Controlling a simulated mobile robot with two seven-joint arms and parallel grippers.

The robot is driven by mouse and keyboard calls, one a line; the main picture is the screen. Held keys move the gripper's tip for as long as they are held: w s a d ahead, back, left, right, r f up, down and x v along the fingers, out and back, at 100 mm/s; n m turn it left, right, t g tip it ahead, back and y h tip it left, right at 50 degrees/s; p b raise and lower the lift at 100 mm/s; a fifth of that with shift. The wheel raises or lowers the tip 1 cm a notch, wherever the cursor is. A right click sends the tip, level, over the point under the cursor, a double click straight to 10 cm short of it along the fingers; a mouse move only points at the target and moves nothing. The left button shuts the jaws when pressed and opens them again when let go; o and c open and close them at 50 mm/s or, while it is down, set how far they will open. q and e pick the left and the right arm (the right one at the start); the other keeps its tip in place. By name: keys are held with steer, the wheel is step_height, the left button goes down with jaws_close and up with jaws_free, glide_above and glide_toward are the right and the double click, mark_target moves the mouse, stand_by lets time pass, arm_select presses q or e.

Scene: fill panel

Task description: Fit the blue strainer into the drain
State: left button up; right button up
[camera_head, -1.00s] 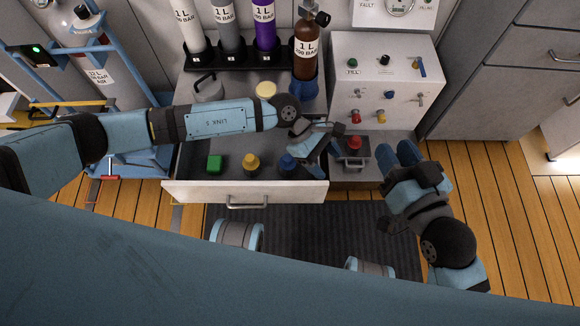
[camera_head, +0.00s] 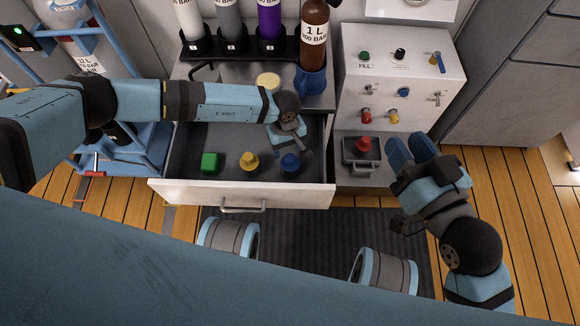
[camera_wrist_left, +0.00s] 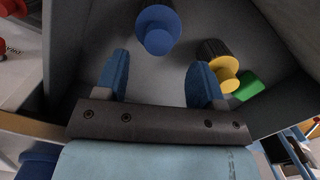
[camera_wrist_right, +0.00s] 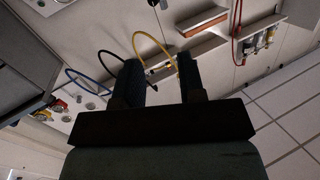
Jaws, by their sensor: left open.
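A round blue piece with a narrower knob, which looks like the blue strainer (camera_head: 290,164), stands in the open drawer (camera_head: 190,188), at the right of a row with a yellow piece and a green one. My left gripper (camera_head: 297,146) is over the drawer, just behind the blue piece and partly hidden by its own wrist. In the left wrist view the blue piece (camera_wrist_left: 157,30) lies beyond the two open fingers, with nothing between them. My right gripper (camera_head: 410,150) is open and empty, to the right of the drawer. I cannot make out the drain for certain.
The yellow piece (camera_head: 249,162) and green block (camera_head: 211,162) stand close by. A small handled tray (camera_head: 361,160) with a red knob-like piece (camera_head: 364,144) is right of the drawer, below the valve panel (camera_head: 400,70). A brown bottle (camera_head: 314,35) stands in a blue cup (camera_head: 311,82) behind.

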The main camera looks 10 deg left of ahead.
mark_target(290, 157)
arm_select(q)
steer(key=f+b, duration=0.1)
steer(key=f, duration=0.2)
steer(key=f+b, duration=0.1)
steer(key=shift+s+d+f+b, duration=0.3)
steer(key=shift+s+d+b, duration=0.05)
steer(key=shift+s+d, duration=0.05)
steer(key=shift+f, duration=0.25)
steer(key=shift+c, duration=0.6)
jaws_close()
arm_select(e)
steer(key=shift+w+d+r+n+t, duration=0.1)
steer(key=shift+w+d+n+t, duration=0.3)
steer(key=shift+w+n, duration=0.45)
